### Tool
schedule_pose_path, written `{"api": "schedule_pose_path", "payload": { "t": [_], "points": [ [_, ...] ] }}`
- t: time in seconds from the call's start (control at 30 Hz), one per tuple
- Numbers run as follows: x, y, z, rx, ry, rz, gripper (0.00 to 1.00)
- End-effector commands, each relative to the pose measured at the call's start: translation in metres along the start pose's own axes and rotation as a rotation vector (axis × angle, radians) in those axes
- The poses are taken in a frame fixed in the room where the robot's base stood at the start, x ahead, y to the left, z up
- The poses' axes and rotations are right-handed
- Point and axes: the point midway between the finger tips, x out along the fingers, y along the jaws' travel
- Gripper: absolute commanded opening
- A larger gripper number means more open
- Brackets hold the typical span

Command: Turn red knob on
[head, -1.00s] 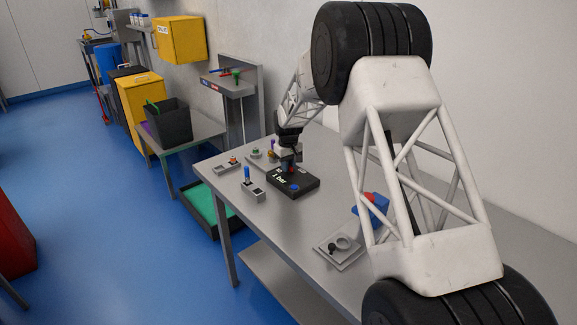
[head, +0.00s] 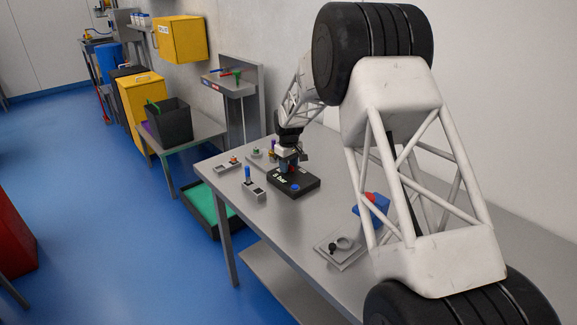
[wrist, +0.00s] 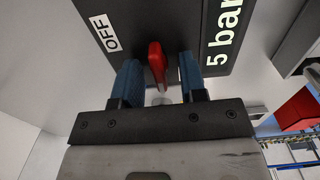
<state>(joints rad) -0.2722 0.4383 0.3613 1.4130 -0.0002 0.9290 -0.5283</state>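The red knob (wrist: 157,62) shows in the wrist view as a narrow red handle on the face of a black box (wrist: 180,22). In the head view my gripper (head: 288,168) is down at the rear part of the black box (head: 308,184) and hides the red knob there.
A blue button (head: 295,188) sits at the front of the box. A grey switch block with a blue lever (head: 248,175) stands to its left. The table between is clear.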

Motion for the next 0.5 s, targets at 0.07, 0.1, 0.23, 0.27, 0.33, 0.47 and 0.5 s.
{"api": "schedule_pose_path", "payload": {
  "t": [0.07, 0.1, 0.23, 0.27, 0.33, 0.47, 0.5],
  "points": [
    [0.0, 0.0, 0.0, 0.0, 0.0, 0.0, 0.38],
    [0.0, 0.0, 0.0, 0.0, 0.0, 0.0, 0.38],
    [0.0, 0.0, 0.0, 0.0, 0.0, 0.0, 0.38],
    [0.0, 0.0, 0.0, 0.0, 0.0, 0.0, 0.38],
    [-0.002, 0.0, 0.0, 0.0, 0.001, 0.0, 0.38],
    [-0.009, 0.0, 0.0, 0.0, 0.002, 0.001, 0.38],
    [-0.012, 0.0, -0.001, 0.0, 0.002, 0.001, 0.38]
  ]
}}
